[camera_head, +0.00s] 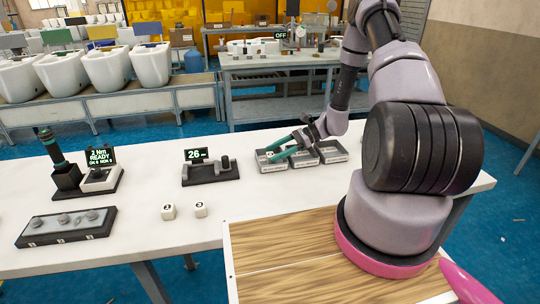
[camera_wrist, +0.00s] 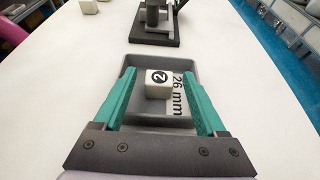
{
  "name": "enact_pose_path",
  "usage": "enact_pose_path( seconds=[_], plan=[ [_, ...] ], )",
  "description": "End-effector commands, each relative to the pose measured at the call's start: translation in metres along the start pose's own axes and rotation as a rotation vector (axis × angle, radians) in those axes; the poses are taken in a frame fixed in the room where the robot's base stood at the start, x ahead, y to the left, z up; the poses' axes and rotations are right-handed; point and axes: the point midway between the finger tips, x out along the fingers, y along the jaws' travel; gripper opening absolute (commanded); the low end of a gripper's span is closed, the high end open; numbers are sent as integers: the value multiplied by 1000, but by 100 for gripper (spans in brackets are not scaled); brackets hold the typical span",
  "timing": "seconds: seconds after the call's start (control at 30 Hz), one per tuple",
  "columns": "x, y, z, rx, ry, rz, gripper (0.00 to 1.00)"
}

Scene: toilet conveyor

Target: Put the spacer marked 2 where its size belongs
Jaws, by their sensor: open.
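The spacer marked 2 (camera_wrist: 159,82) is a small white cube with a black circled number on top. In the wrist view it sits inside a grey tray labelled 26 mm (camera_wrist: 178,122). My gripper (camera_wrist: 160,76) is open, with one teal finger on each side of the cube and a visible gap to both. In the head view my gripper (camera_head: 279,148) is over the left one of three grey trays (camera_head: 272,169). The spacer is hard to make out there.
The middle tray (camera_head: 303,161) and right tray (camera_head: 331,152) stand beside it. A measuring device (camera_head: 211,172) with a display reading 26 is to the left. Two white cubes (camera_head: 169,212) (camera_head: 200,209) lie nearer the front. A dark block with round parts (camera_head: 66,227) is at front left.

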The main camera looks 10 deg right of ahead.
Motion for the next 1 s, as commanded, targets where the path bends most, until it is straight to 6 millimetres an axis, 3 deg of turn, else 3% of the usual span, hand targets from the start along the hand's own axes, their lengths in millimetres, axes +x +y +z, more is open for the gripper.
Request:
enact_pose_path(
  seconds=[0.2, 0.4, 0.73, 0.87, 1.0],
  plan=[
    [-50, -1, 0, -1, 1, -3, 74],
    [-83, 0, 0, -1, 1, -2, 74],
    [-97, 0, 4, -10, 8, 6, 74],
    [-105, 0, 31, -77, 65, 34, 74],
    [-118, 6, 87, -218, 187, 93, 74]
  ],
)
